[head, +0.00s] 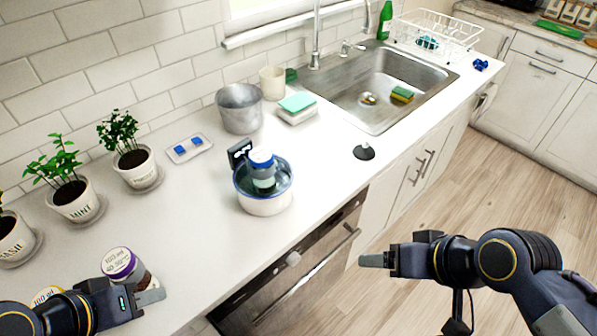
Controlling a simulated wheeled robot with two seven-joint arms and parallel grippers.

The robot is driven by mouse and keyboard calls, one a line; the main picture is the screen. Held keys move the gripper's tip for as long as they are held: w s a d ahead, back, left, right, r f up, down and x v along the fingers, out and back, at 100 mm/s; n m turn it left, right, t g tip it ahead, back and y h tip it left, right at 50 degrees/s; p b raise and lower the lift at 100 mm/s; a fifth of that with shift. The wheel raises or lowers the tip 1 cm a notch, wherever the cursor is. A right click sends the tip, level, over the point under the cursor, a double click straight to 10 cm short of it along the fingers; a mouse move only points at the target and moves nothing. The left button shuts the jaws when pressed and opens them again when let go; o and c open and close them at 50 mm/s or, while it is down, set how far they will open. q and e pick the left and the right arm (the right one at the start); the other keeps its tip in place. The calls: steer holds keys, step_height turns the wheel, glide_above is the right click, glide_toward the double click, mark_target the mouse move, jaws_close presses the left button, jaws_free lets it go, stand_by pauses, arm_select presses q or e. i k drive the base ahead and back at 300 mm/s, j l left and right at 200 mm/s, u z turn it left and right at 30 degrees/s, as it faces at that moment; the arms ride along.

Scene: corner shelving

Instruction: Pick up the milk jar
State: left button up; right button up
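A jar with a purple-and-white lid (119,263) stands at the front left of the counter; the lid print looks like a volume mark, and I cannot read a milk label. A yellow-lidded jar (46,295) is mostly hidden behind my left arm. A third jar with a blue-and-white lid (262,170) is in a glass-sided white bowl (265,202). My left gripper (150,294) is beside the purple-lidded jar, overlapping its lower part; contact and finger gap are unclear. My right gripper (372,260) is off the counter's front, over the floor, with nothing visible in it.
Potted herbs (75,200) line the wall at left. A metal pot (240,108), a cream cup (272,82) and stacked sponges (297,105) stand behind the bowl. The sink (378,88) and a dish rack (437,38) are farther right. Counter between the purple-lidded jar and bowl is clear.

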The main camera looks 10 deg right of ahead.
mark_target(262, 166)
steer(key=i+l, duration=0.15)
steer(key=l, duration=0.15)
steer(key=i+l, duration=0.1)
steer(key=l, duration=0.2)
steer(key=i+l, duration=0.15)
steer(key=l, duration=0.15)
steer(key=i+l, duration=0.1)
steer(key=l, duration=0.2)
steer(key=l+u, duration=0.2)
steer(key=u, duration=0.25)
steer(key=i+l+u, duration=0.1)
steer(key=u, duration=0.3)
steer(key=l+u, duration=0.3)
steer(key=u, duration=0.15)
steer(key=l+u, duration=0.2)
steer(key=u, duration=0.75)
